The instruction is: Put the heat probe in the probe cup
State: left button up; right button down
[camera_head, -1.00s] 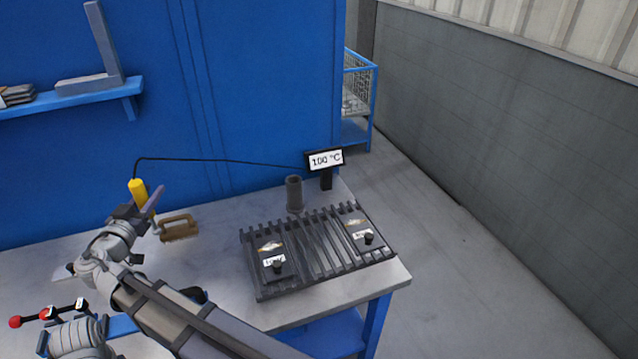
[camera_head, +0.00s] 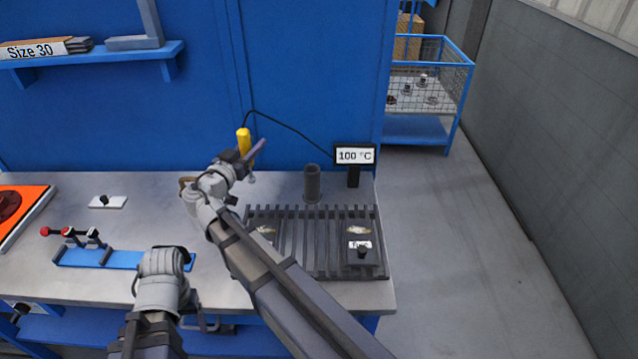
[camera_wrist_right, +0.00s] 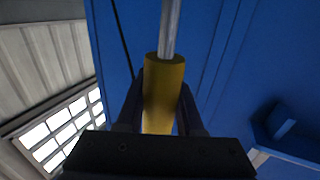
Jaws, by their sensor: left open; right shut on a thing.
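The heat probe (camera_head: 244,139) has a yellow handle, and a dark cable runs from its top to the display. My right gripper (camera_head: 244,158) is shut on the handle and holds it roughly upright above the bench, left of the probe cup. The right wrist view shows the yellow handle (camera_wrist_right: 163,92) between the fingers, with the metal rod reaching out beyond it. The probe cup (camera_head: 312,184) is a dark grey upright cylinder behind the ribbed plate, apart from the probe. My left gripper (camera_head: 162,262) is low over the bench front; its fingers are mostly hidden.
A display (camera_head: 354,155) reading 100 °C stands right of the cup. The black ribbed plate (camera_head: 310,250) lies in front, partly behind my right arm. A blue fixture (camera_head: 85,257) with a red-knobbed clamp is at left. The blue wall (camera_head: 310,70) rises behind the bench (camera_head: 140,190).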

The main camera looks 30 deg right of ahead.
pick_arm(q)
jog(key=shift+o, duration=0.4)
jog(key=shift+f+b, duration=0.35)
pick_arm(e)
jog(key=w+d, duration=0.1)
jog(key=d, duration=1.9)
pick_arm(q)
notch_tip(320, 180, down, 10)
jog(key=b, duration=1)
pick_arm(e)
notch_tip(320, 180, down, 11)
jog(key=shift+w, duration=0.25)
jog(key=shift+r, duration=0.1)
pick_arm(q)
jog(key=shift+f, duration=0.15)
pick_arm(e)
jog(key=c, duration=0.5)
grip_release()
jog(key=shift+c, duration=0.2)
jog(key=v, duration=1.2)
